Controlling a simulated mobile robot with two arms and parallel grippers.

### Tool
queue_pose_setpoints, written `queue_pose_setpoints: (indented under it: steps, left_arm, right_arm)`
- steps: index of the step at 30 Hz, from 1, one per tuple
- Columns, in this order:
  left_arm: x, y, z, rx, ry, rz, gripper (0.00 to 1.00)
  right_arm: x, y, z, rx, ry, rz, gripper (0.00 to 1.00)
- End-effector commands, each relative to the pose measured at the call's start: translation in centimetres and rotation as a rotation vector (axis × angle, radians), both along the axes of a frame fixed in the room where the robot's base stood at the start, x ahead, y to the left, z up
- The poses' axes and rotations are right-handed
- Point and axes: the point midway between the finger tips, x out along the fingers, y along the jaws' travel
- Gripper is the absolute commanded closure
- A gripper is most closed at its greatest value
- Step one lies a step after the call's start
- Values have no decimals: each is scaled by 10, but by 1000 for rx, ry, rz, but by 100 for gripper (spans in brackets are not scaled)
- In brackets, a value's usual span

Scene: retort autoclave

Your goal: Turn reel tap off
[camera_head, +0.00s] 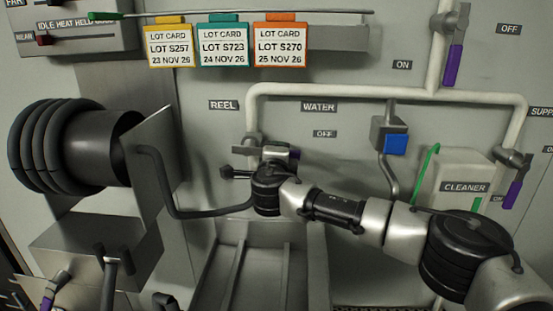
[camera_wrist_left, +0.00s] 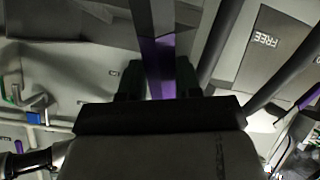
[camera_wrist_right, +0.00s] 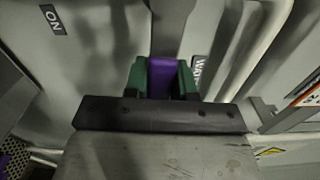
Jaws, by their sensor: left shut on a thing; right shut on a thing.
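The reel tap (camera_head: 254,150) is on the wall pipe below the REEL label (camera_head: 223,105). In the right wrist view, my right gripper (camera_wrist_right: 160,80) is shut on the purple grip (camera_wrist_right: 160,75), with one green finger on each side. In the left wrist view, my left gripper (camera_wrist_left: 158,82) is shut on another purple handle (camera_wrist_left: 157,60); a FREE label (camera_wrist_left: 267,40) is nearby. I cannot clearly make out my left gripper in the head view.
A black hose reel (camera_head: 85,145) and its bent bar stand at the left. A blue-fronted box (camera_head: 395,143) and a CLEANER container (camera_head: 462,180) are at the right. Other purple-handled taps (camera_head: 454,62) sit on the pipework. Lot cards (camera_head: 222,45) hang above.

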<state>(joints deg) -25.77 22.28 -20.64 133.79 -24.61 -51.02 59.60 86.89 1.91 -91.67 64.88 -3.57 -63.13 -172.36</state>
Motion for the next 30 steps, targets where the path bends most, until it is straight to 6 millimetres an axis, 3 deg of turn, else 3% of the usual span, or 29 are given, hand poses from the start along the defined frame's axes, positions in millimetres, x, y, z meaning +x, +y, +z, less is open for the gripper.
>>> queue_pose_setpoints:
  steps: [22, 23, 27, 30]
  left_arm:
    - [0, 0, 1, 0, -3, 0, 100]
    - [0, 0, 1, 0, -3, 0, 100]
    - [0, 0, 1, 0, -3, 0, 100]
    - [0, 0, 1, 0, -3, 0, 100]
  right_arm:
    - [-1, 1, 5, -99, 0, 5, 100]
    - [-1, 1, 5, -99, 0, 5, 73]
    - [-1, 1, 6, -97, 0, 4, 52]
    - [0, 0, 6, -95, 0, 3, 49]
